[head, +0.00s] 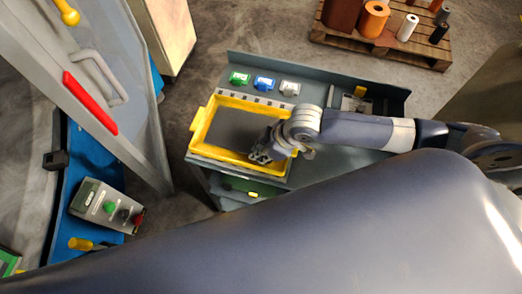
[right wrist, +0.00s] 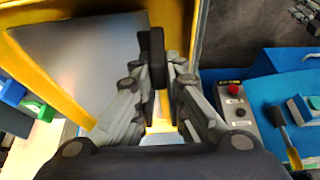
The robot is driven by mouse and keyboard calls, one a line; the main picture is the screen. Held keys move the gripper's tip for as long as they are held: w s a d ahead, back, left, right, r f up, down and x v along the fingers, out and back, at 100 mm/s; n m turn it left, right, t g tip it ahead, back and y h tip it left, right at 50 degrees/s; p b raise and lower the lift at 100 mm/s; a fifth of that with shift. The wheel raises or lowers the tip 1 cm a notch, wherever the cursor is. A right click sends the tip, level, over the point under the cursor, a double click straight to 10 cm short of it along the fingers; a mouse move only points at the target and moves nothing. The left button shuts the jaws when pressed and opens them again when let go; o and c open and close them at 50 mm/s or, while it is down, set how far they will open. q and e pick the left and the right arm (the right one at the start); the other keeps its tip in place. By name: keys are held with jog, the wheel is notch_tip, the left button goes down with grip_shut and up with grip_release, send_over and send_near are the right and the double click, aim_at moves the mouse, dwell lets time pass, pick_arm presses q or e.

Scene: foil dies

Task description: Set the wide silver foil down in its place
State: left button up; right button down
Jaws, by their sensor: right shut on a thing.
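My right gripper (head: 262,155) is over the right end of the yellow-rimmed tray (head: 196,122), near its inner edge. In the right wrist view the right gripper (right wrist: 160,75) is shut on a narrow dark piece, which I take to be the wide silver foil (right wrist: 156,50). It shows nearly edge-on, so its face and width are hidden. In the head view the gripper hides it. Whether it touches the tray floor cannot be told. The tray's grey floor (right wrist: 75,55) fills the upper left of the wrist view. My left gripper is not in view.
Green (head: 239,78), blue (head: 264,82) and silver (head: 290,88) clips stand along the bench behind the tray. A control box (head: 105,205) sits on a blue surface at left, by a grey door with a red bar (head: 90,103). A pallet of rolls (head: 375,20) stands behind.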

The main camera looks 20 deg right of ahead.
jog(key=shift+f, duration=0.25)
jog(key=c, duration=1.6)
grip_release()
jog(key=shift+o, duration=0.2)
jog(key=shift+f, duration=0.1)
jog(key=v, duration=1.2)
